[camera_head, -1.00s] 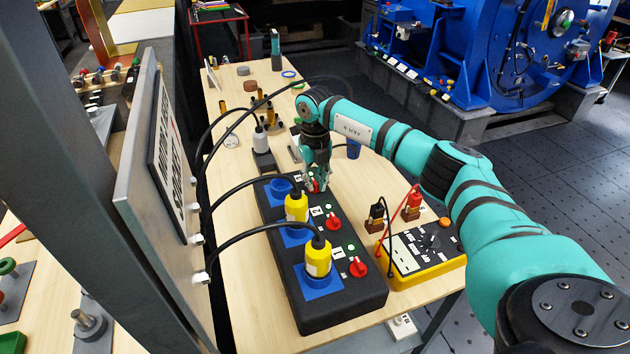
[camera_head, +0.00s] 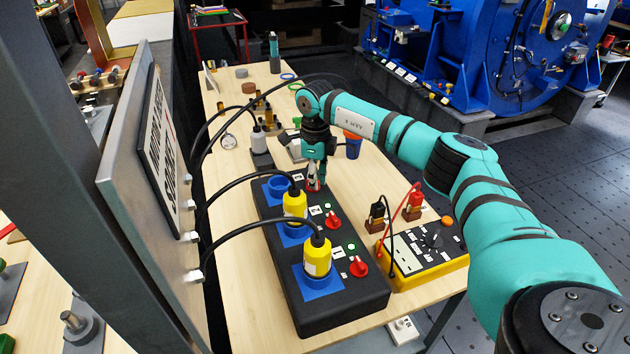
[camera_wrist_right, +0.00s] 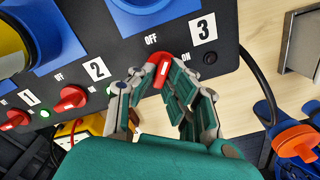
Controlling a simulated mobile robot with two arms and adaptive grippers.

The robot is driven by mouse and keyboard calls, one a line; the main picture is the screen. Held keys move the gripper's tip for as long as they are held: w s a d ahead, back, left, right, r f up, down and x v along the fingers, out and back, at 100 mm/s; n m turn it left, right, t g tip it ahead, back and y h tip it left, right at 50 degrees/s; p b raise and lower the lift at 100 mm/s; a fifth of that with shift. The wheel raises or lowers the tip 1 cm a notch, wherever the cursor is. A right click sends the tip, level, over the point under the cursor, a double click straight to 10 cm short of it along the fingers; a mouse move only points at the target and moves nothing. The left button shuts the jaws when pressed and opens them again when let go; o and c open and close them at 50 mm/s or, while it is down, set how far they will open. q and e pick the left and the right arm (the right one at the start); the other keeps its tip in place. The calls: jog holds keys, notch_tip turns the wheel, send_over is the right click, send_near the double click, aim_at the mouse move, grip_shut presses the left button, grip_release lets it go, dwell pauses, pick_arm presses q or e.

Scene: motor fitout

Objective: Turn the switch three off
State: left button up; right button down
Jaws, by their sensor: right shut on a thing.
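The black switch box (camera_head: 345,308) lies along the table with three red rotary switches. My right gripper (camera_head: 314,185) is at its far end, pointing down, with its fingers closed around the red knob of switch three (camera_wrist_right: 158,70). In the right wrist view the fingertips (camera_wrist_right: 159,80) hug the knob below the "3" label (camera_wrist_right: 203,28). The knob's tip points roughly toward the OFF mark; the fingers partly hide it. The round lamp (camera_wrist_right: 210,58) beside it is dark. Switch two (camera_head: 333,222) and switch one (camera_head: 358,267) have lit green lamps. My left gripper is out of view.
Yellow plugs (camera_head: 317,257) with black cables sit in two blue sockets; the third socket (camera_head: 279,186) is empty. A yellow meter (camera_head: 428,255) with probes stands to the right.

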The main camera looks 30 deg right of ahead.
jog(key=n, duration=0.3)
jog(key=shift+w+d+n+b, duration=0.1)
jog(key=shift+w+n+b, duration=0.05)
jog(key=shift+n+b, duration=0.15)
jog(key=shift+w+r+n, duration=0.1)
jog(key=shift+n, duration=1.7)
jog(key=c, duration=1.4)
grip_release()
notch_tip(320, 180, up, 12)
